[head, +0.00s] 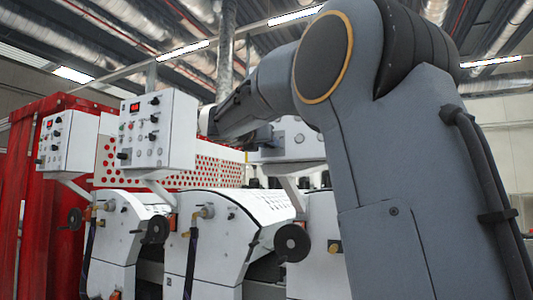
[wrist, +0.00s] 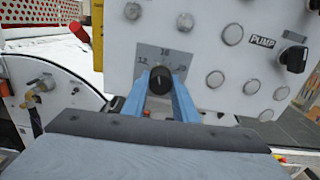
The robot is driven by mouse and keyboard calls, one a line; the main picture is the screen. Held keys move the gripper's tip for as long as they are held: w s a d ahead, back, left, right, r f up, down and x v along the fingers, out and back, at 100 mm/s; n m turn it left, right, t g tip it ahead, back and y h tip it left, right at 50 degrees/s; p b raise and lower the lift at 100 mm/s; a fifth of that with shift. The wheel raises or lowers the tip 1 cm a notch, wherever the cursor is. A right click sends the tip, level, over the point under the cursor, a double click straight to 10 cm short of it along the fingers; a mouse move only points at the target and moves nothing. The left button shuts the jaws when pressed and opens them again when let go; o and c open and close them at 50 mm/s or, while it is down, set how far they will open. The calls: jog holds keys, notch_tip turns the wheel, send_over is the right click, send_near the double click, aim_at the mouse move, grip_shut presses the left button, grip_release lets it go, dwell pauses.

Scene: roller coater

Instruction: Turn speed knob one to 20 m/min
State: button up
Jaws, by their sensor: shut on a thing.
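A round black knob (wrist: 161,79) sits on a grey dial plate (wrist: 163,59) low on a white control panel (wrist: 205,25) in the wrist view. Small figures stand around the plate: 12 at its left, what looks like 16 or 18 at its top, and one at its right that is hard to read. The two blue fingers of my gripper (wrist: 160,86) are shut on the knob, one on each side. The knob's pointer is too small to read surely. In the head view the panel (head: 292,140) is partly behind my arm, and the gripper is hard to make out.
On the same panel, a black PUMP switch (wrist: 296,58) and several round grey buttons lie to the right of the knob. A yellow and red part (wrist: 97,32) stands at the left. Other control boxes (head: 157,130) and black handwheels (head: 292,242) are left of my arm.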

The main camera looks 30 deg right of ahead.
jog(key=m+b, duration=0.3)
jog(key=m, duration=0.1)
jog(key=shift+f, duration=0.1)
jog(key=m+b, duration=0.7)
jog(key=m, duration=0.1)
jog(key=shift+r+m+b, duration=0.2)
jog(key=shift+m+b, duration=1.3)
jog(key=shift+m, duration=0.5)
jog(key=o, duration=1)
jog(key=shift+o, duration=0.2)
jog(key=shift+a, duration=0.1)
